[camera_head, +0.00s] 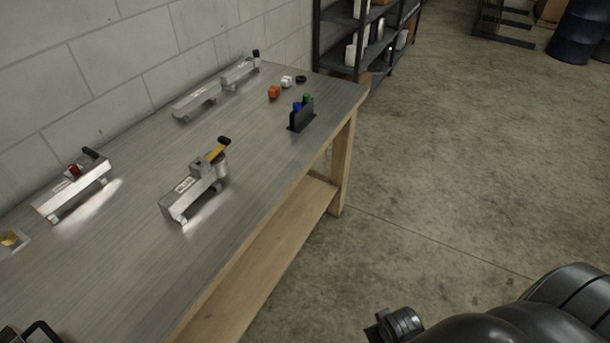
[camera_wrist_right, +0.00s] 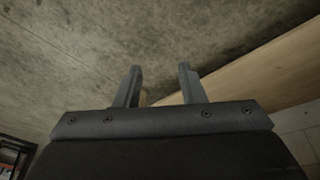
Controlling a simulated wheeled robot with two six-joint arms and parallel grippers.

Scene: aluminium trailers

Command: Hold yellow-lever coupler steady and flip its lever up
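The yellow-lever coupler (camera_head: 181,201) is a silver metal coupler on the metal-topped workbench, near its middle. Its yellow lever (camera_head: 215,153) has a black tip and points to the upper right from the coupler's far end. I cannot tell its exact angle. No gripper touches this coupler. My right gripper (camera_wrist_right: 159,70) shows in the right wrist view with its two fingers apart and nothing between them. In the head view my right arm is at the lower right, over the floor and off the bench.
The workbench (camera_head: 120,245) also holds a coupler with a red part (camera_head: 75,187), two more silver couplers (camera_head: 195,103) (camera_head: 240,73) along the wall, an orange piece (camera_head: 274,91) and a black holder (camera_head: 301,117). A dark shelf (camera_head: 345,40) stands behind.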

